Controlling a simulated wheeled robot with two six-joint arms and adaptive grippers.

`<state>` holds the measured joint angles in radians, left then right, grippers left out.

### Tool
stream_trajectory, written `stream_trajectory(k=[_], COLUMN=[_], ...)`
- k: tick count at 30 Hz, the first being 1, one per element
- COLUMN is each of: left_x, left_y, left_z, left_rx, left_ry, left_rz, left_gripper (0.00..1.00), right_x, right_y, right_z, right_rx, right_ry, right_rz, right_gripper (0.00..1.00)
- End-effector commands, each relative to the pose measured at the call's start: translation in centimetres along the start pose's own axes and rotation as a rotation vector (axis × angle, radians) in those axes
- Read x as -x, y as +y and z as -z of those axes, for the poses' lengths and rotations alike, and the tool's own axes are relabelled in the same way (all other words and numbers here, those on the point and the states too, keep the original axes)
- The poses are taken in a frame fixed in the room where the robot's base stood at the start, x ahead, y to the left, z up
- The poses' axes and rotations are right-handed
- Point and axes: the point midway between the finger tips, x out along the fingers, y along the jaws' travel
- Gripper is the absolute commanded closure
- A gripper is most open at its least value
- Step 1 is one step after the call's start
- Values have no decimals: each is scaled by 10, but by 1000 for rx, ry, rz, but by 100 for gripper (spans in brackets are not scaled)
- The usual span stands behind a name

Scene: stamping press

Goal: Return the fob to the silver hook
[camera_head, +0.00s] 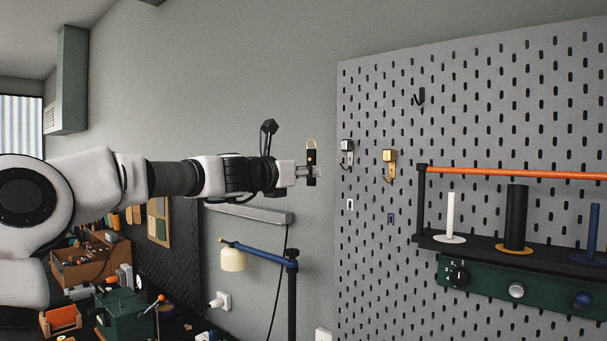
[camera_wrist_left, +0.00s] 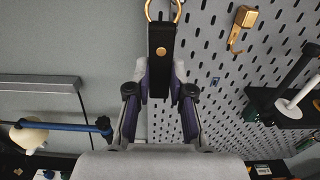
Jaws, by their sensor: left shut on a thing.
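The fob (camera_head: 311,165) is a black strap with a brass stud and a brass ring at its top. My left gripper (camera_head: 308,172) is shut on it and holds it upright, ring up, left of the pegboard's edge. In the left wrist view the fob (camera_wrist_left: 161,45) stands between the fingers of the gripper (camera_wrist_left: 160,85), its ring cut by the top edge. The silver hook (camera_head: 347,152) is on the pegboard's left side, a little right of the fob and apart from it. My right gripper is not in view.
A brass hook (camera_head: 389,163) hangs right of the silver one, and also shows in the left wrist view (camera_wrist_left: 240,28). A black hook (camera_head: 419,97) is higher up. An orange bar (camera_head: 515,173) and a shelf with spindles stick out at right. A blue lamp-like arm (camera_head: 262,252) stands below.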

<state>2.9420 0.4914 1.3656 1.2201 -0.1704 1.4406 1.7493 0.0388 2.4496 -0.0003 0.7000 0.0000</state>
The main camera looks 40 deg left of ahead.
Motion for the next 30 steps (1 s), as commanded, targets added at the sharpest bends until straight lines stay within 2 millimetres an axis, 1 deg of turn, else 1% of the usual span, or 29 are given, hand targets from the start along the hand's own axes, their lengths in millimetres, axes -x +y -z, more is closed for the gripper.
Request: stream_trajectory(k=[1, 3, 14, 17, 20, 27, 30], left_x=[1, 2, 2, -2, -9, -34, -43], left_y=[-1, -1, 0, 0, 0, -1, 0], left_z=[9, 11, 8, 13, 20, 38, 44], left_rx=[-2, -2, -1, -2, -2, -2, -2], left_ry=[-3, -5, -5, -4, -4, -4, -4], left_rz=[1, 1, 2, 2, 2, 2, 2], left_gripper=[100, 100, 100, 100, 100, 100, 100], right_x=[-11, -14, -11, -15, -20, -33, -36], right_y=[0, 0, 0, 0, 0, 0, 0], right_z=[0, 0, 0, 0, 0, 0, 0], right_rx=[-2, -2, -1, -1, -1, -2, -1], right_ry=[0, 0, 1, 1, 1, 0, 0], right_rz=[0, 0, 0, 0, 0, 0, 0], right_gripper=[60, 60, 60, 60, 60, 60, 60])
